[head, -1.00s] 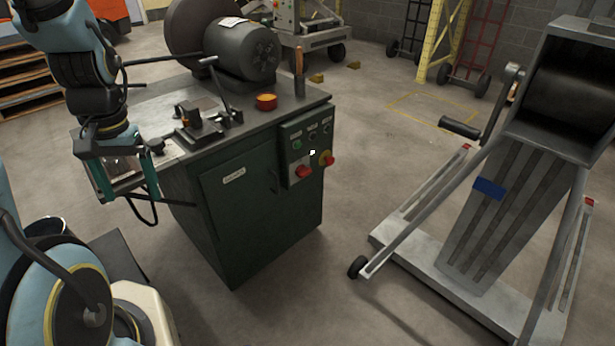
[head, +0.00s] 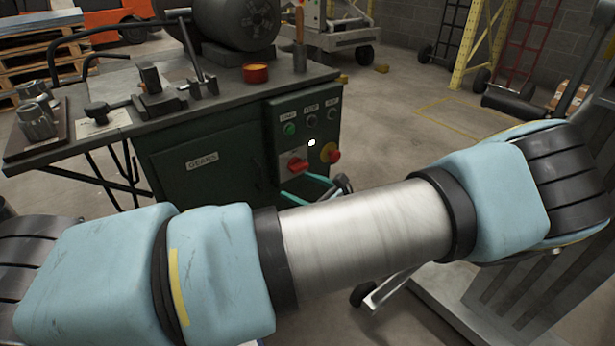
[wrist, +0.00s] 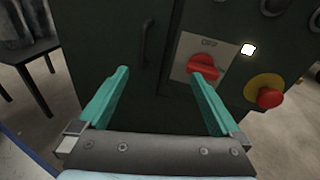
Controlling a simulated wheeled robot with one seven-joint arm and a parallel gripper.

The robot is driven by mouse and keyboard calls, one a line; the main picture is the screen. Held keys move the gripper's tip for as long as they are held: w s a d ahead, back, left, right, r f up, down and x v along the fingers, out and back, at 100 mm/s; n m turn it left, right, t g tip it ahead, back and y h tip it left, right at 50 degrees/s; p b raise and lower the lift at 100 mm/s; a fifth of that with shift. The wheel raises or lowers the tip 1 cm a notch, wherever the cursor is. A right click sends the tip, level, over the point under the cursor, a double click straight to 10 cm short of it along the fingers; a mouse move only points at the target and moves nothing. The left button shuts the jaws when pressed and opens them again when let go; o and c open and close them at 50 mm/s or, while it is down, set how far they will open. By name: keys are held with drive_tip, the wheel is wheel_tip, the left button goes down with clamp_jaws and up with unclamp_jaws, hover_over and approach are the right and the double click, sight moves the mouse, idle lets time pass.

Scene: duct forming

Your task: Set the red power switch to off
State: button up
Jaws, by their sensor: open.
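The red power switch (head: 297,165) is a red rotary knob on a pale plate, low on the control panel of a green machine cabinet. It also shows in the wrist view (wrist: 205,66), where the word above it appears to read "OFF" and the knob lies roughly sideways with a slight tilt. My gripper (wrist: 165,72) is open and empty, with teal fingers. Its right fingertip overlaps the knob's lower edge in the wrist view; I cannot tell whether they touch. In the head view my gripper (head: 308,187) is just below the switch, partly hidden by my arm.
A red emergency button on a yellow base (head: 330,153) sits right of the switch. A green button (head: 289,129) and other controls are above it. A grey metal machine stands at right.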

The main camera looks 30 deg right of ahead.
sight(302, 168)
drive_tip(key=s+d+f+m+t+h, duration=0.1)
drive_tip(key=s+d+m+t+h, duration=0.15)
drive_tip(key=d, duration=0.35)
drive_tip(key=shift+m+h, duration=0.25)
drive_tip(key=shift+m, duration=0.1)
drive_tip(key=w, duration=0.3)
drive_tip(key=w+a, duration=0.1)
drive_tip(key=w, duration=0.3)
drive_tip(key=w+b, duration=0.1)
drive_tip(key=w, duration=0.3)
drive_tip(key=shift+a+f, duration=0.1)
drive_tip(key=shift+a, duration=0.25)
drive_tip(key=c, duration=1.4)
